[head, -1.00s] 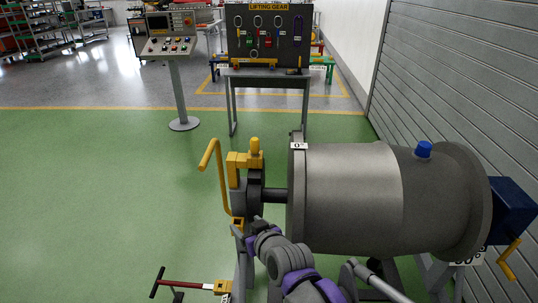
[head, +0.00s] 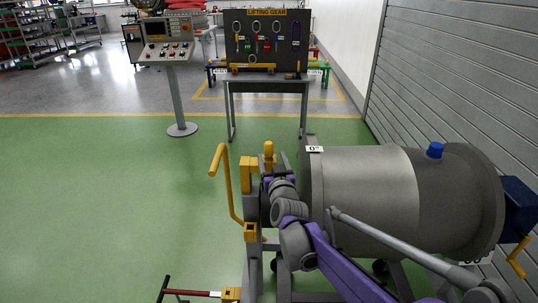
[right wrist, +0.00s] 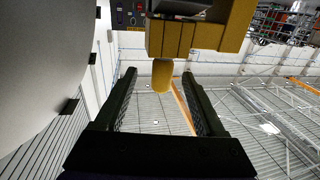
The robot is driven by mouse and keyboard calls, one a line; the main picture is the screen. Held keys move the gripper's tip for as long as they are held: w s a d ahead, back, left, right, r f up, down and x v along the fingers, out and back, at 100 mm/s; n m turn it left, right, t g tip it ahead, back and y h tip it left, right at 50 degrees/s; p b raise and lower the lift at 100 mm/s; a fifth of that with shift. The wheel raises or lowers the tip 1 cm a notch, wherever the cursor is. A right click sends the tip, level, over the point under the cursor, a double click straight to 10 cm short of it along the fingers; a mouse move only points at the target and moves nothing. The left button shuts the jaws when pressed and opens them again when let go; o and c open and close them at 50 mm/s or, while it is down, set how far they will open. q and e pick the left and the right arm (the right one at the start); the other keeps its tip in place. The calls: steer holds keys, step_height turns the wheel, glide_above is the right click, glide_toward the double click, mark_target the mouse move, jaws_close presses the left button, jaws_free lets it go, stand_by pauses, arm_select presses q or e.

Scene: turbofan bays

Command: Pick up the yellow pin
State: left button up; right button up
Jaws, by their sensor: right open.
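The yellow pin (head: 268,150) stands upright on top of a yellow block (head: 247,174) at the left end of the grey drum. My right gripper (head: 279,163) is open beside the pin, partly hidden by its own wrist and arm. In the right wrist view the rounded pin (right wrist: 162,76) juts from the yellow block (right wrist: 200,38) and lies between the two dark fingers (right wrist: 158,78) as pictured. The fingers are apart with nothing gripped; whether they surround the pin in depth I cannot tell. My left gripper is not in view.
The grey drum (head: 370,190) with a blue cap (head: 435,150) fills the right side near a grey shutter wall. A yellow crank handle (head: 221,180) rises left of the block. A red-handled tool (head: 190,292) is low at left. Green floor at left is clear.

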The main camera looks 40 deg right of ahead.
mark_target(269, 154)
steer(key=x, duration=0.4)
steer(key=shift+w+p, duration=0.3)
steer(key=shift+s+a, duration=0.1)
steer(key=shift+s, duration=0.05)
steer(key=shift+c, duration=0.5)
jaws_close()
